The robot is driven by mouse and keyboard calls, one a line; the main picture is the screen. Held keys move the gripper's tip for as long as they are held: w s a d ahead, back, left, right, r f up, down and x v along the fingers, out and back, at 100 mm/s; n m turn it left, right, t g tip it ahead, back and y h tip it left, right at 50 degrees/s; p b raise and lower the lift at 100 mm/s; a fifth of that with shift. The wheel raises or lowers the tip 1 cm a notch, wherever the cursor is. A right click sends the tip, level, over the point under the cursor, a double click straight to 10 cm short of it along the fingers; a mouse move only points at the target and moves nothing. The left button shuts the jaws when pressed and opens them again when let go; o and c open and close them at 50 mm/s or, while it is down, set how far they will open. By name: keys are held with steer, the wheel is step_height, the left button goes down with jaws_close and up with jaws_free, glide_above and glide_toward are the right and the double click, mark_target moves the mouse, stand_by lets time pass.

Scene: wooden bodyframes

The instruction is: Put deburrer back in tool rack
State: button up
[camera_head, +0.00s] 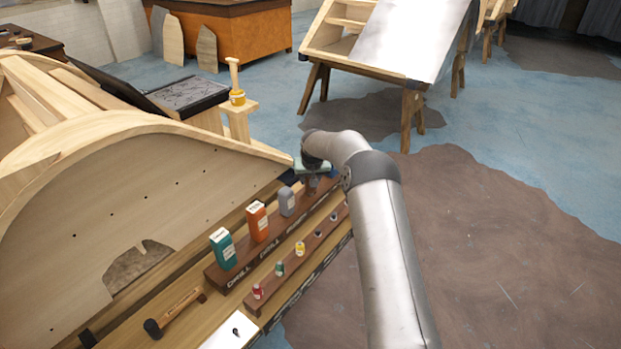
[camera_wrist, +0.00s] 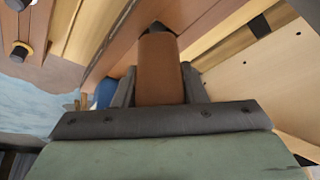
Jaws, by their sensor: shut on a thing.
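My gripper (camera_head: 311,184) is at the far end of the long brown tool rack (camera_head: 228,277), beyond the grey box; my arm partly hides it. In the wrist view my gripper (camera_wrist: 158,88) is shut on a brown, block-like piece (camera_wrist: 160,72) with a dark end, which I take to be the deburrer. Its dark end points at brown wood, likely the rack. I cannot tell whether it is seated in the rack or just above it. In the head view the deburrer is too small and covered to make out.
A mallet (camera_head: 174,312) lies near the front. The curved wooden bodyframe (camera_head: 150,200) rises at left.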

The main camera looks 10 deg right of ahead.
steer(key=shift+f+b, duration=0.3)
steer(key=o, duration=1.2)
steer(key=shift+r, duration=0.15)
steer(key=shift+r+p, duration=0.35)
steer(key=shift+p, duration=0.2)
steer(key=b+v, duration=0.2)
steer(key=v, duration=1)
steer(key=s+a+r+g, duration=0.1)
steer(key=s+r, duration=0.2)
steer(key=s, duration=0.7)
steer(key=s+r+g, duration=0.1)
steer(key=s+r, duration=0.3)
steer(key=s, duration=0.5)
steer(key=s+f, duration=0.1)
steer(key=s, duration=0.9)
steer(key=s+f+g, duration=0.1)
steer(key=s, duration=0.9)
steer(key=s+f+g, duration=0.1)
steer(key=s+f, duration=0.1)
steer(key=s, duration=0.9)
steer(key=shift+d+n, duration=0.25)
steer(key=shift+n, duration=0.05)
